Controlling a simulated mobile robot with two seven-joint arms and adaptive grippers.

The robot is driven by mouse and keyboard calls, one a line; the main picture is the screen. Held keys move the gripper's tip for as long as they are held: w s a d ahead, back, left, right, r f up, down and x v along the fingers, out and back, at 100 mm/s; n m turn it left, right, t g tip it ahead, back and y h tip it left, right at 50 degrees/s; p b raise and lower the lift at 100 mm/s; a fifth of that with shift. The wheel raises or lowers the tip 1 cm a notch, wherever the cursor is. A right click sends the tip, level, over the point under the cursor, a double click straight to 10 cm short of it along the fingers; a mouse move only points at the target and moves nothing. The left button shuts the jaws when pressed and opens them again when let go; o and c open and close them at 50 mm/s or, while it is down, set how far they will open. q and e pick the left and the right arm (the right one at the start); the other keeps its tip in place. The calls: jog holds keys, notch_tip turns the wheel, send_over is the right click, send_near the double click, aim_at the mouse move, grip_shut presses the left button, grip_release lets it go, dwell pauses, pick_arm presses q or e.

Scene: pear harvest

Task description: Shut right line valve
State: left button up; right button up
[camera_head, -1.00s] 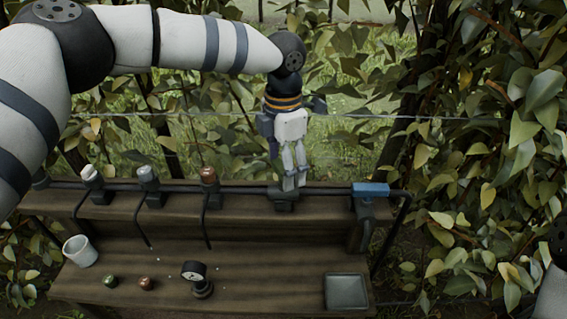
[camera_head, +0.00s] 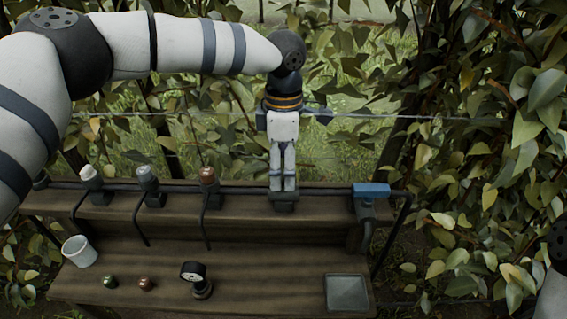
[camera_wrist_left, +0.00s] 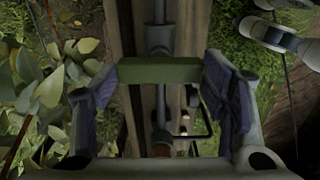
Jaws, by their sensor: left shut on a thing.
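My left gripper (camera_head: 283,186) points down at the dark pipe on the bench's upper shelf. It is at the rightmost fitting before the blue block, over a dark valve body (camera_head: 284,202). In the left wrist view its fingers are shut on a green valve handle (camera_wrist_left: 160,71), one finger at each end. The handle lies crosswise to the pipe (camera_wrist_left: 159,36) beneath it. In the head view the fingers hide the handle. My right gripper is out of view.
A blue block (camera_head: 371,189) sits on the pipe's right end. White-, grey- and copper-topped fittings stand to the left. The lower shelf holds a white cup (camera_head: 80,251), a gauge (camera_head: 194,275), two small knobs and a square tray (camera_head: 347,293). Foliage crowds the right.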

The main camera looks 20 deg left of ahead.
pick_arm(q)
jog(key=shift+f, duration=0.1)
jog(key=o, duration=1.1)
jog(key=shift+o, duration=0.2)
notch_tip(320, 180, up, 12)
